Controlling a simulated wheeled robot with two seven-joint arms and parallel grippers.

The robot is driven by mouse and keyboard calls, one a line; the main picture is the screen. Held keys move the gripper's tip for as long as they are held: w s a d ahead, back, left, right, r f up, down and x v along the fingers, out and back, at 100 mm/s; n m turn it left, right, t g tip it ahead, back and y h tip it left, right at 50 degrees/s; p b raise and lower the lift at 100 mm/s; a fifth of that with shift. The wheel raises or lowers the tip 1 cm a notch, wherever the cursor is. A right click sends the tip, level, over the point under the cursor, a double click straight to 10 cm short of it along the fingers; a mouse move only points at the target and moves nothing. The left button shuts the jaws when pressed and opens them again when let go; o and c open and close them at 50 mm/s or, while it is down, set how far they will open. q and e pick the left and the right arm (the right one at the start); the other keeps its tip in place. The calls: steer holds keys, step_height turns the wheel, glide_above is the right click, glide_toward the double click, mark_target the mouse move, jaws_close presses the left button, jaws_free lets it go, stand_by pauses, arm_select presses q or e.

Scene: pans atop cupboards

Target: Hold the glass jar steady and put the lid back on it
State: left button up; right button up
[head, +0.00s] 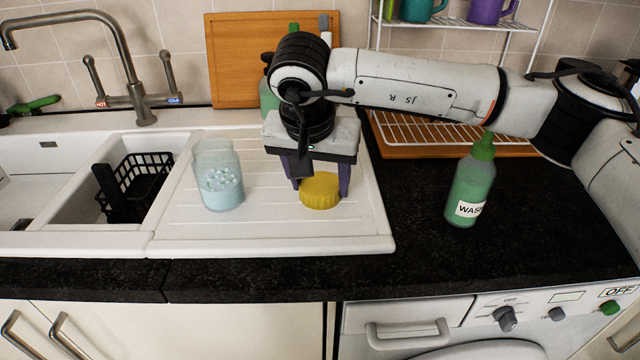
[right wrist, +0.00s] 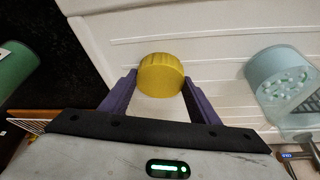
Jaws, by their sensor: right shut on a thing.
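The glass jar (head: 222,187) stands upright and without a lid on the sink's drainboard, with pale blue contents in its lower part. It also shows at the right of the right wrist view (right wrist: 268,75). The yellow ribbed lid (head: 321,194) is to the right of the jar, and it shows in the right wrist view (right wrist: 160,70) between the purple fingers. My right gripper (head: 320,187) points down and is shut on the lid. Whether the lid touches the drainboard is hard to tell. My left gripper is in neither view, and nothing holds the jar.
A green washing-liquid bottle (head: 472,187) stands on the black worktop (head: 410,225) at the right. A wooden board (head: 240,62) leans on the wall behind. The tap (head: 140,90) and a black basket (head: 142,180) are left of the jar. The drainboard (head: 270,235) is clear in front.

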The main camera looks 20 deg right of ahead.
mark_target(319, 186)
step_height(319, 186, up, 10)
stand_by(0.4)
steer(key=s+d+f+n, duration=0.1)
steer(key=s, duration=0.3)
steer(key=s+d+f+n, duration=0.1)
steer(key=s+d+f, duration=0.1)
steer(key=s, duration=0.3)
steer(key=s+d+f+y, duration=0.1)
steer(key=s, duration=0.3)
steer(key=shift+s+d+f+n, duration=0.25)
steer(key=shift+s+d+n, duration=0.05)
steer(key=shift+s+n, duration=0.1)
steer(key=shift+w, duration=0.1)
steer(key=shift+a, duration=0.1)
